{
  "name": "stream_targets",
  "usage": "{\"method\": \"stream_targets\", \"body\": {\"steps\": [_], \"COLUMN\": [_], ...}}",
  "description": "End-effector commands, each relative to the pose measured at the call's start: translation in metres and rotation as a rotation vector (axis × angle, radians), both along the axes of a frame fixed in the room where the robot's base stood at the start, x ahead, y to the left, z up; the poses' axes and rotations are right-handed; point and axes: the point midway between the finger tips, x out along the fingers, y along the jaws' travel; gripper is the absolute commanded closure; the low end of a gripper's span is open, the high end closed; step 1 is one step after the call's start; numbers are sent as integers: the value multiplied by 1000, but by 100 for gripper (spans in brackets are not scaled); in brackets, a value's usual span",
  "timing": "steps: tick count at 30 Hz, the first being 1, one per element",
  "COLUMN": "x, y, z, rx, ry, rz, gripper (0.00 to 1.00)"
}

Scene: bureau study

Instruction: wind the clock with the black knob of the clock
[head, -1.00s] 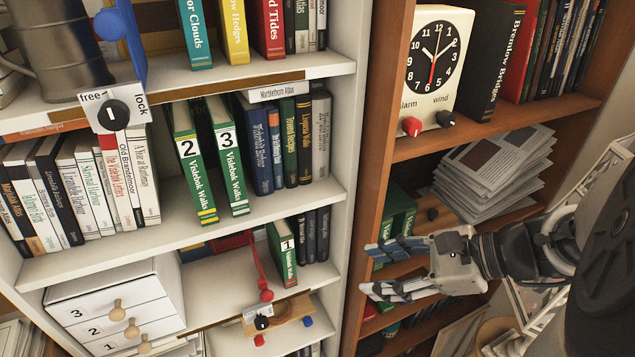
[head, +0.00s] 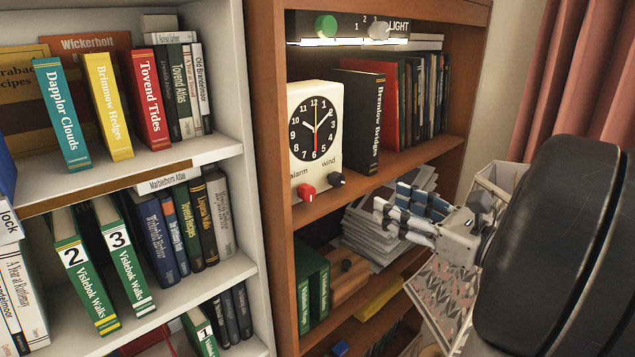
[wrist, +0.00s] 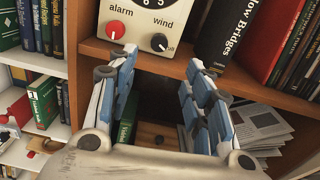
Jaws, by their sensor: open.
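The cream clock (head: 316,135) with a black dial stands on a shelf of the brown bookcase. The black knob (head: 337,180), labelled "wind", is at its lower right, and the red knob (head: 305,192), labelled "alarm", at its lower left. Both knobs also show in the wrist view, the black one (wrist: 159,42) at top centre. My gripper (head: 386,206) is open and empty, to the right of and below the clock in the head view. In the wrist view its fingers (wrist: 157,75) are spread, with the black knob beyond and above the gap between them.
Black and red books (head: 362,115) stand right of the clock. The shelf edge (head: 385,178) runs below it. Stacked papers (head: 370,235), green books (head: 313,285) and a wooden box (head: 350,280) fill the shelf below. A light panel (head: 350,28) is above. A white bookcase stands left.

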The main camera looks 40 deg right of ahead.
Motion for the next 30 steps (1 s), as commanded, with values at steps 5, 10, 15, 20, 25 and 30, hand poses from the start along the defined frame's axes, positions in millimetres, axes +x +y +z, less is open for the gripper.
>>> {"method": "stream_targets", "body": {"steps": [5,10,15,20,25,30], "x": [42,78,106,121,126,125], "y": [6,9,11,12,12,12], "z": [0,0,-1,0,-1,0], "rx": [0,0,0,-1,-1,-1], "ry": [1,1,2,2,2,2], "rz": [8,7,4,2,1,1], "gripper": [54,54,54,54,54,54]}}
